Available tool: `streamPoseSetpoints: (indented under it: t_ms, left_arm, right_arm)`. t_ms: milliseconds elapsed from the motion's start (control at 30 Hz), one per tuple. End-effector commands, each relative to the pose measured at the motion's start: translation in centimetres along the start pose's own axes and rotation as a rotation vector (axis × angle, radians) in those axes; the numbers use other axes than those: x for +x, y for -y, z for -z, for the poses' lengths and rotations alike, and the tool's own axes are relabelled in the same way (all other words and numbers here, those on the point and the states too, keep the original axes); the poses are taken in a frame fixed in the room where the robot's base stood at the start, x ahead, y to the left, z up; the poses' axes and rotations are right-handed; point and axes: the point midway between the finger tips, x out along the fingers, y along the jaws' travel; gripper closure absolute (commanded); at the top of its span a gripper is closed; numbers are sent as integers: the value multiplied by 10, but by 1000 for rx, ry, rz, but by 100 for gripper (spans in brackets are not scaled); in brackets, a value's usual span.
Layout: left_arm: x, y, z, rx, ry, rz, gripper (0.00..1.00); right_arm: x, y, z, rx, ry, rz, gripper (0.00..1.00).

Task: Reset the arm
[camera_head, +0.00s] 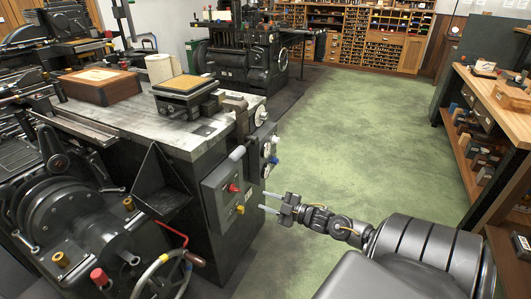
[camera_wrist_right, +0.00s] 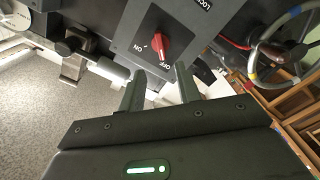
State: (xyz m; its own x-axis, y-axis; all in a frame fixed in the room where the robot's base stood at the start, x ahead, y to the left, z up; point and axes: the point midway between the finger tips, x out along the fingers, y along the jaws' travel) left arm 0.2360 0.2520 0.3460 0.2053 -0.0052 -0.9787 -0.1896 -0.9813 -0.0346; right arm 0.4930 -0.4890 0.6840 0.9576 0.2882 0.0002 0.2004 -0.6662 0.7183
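My right gripper (camera_head: 268,202) reaches in from the lower right in the head view, beside the control panel of the type caster. Its two fingers are apart with nothing between them. In the right wrist view the right gripper (camera_wrist_right: 158,90) points at a grey panel with a red knob (camera_wrist_right: 160,46) marked ON and OFF. The fingertips appear just short of the panel; I cannot tell if they touch it. The red knob also shows in the head view (camera_head: 233,187), left of the fingertips. My left gripper is not in view.
The dark machine (camera_head: 195,150) fills the left side, with a wooden box (camera_head: 102,88) on top. A handwheel (camera_head: 165,275) and a red lever stand at lower left. A wooden shelf bench (camera_head: 500,100) stands at right. Green floor (camera_head: 370,130) is clear between them.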

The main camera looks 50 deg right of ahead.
Motion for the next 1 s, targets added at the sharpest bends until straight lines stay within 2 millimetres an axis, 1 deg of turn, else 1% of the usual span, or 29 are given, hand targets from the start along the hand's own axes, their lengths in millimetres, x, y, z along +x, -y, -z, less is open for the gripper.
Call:
streamPoseSetpoints:
  t_ms: [267, 367, 467, 533, 567, 600, 667, 700, 767, 800, 867, 900, 967, 1000]
  left_arm:
    - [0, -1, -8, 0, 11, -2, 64]
    - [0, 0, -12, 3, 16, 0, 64]
    - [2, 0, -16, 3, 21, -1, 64]
    - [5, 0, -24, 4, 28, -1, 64]
    - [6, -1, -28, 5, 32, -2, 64]
    - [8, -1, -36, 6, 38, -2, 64]
    - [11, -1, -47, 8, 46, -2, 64]
    - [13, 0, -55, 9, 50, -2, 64]
    - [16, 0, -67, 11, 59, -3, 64]
    - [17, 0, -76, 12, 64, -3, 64]
    - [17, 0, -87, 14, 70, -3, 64]
    - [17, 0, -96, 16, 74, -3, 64]
    - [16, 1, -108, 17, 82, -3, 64]
    - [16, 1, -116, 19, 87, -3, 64]
  right_arm:
    - [0, 0, 0, 0, 0, 0, 66]
    - [-1, 3, -4, 10, 17, 0, 66]
    - [-10, 18, -25, 50, 96, 2, 66]
    - [-22, 40, -50, 103, 195, 8, 66]
    - [-30, 53, -62, 131, 248, 14, 66]
    - [-42, 74, -79, 171, 324, 24, 66]
    - [-64, 110, -101, 233, 444, 44, 66]
    - [-80, 136, -114, 274, 524, 61, 66]
    - [-106, 176, -128, 332, 639, 91, 66]
    - [-124, 204, -133, 369, 713, 115, 66]
    - [-151, 245, -136, 423, 818, 152, 66]
    - [-170, 272, -135, 456, 886, 180, 66]
    - [-198, 312, -130, 502, 985, 226, 66]
    - [-217, 337, -124, 530, 1047, 257, 66]
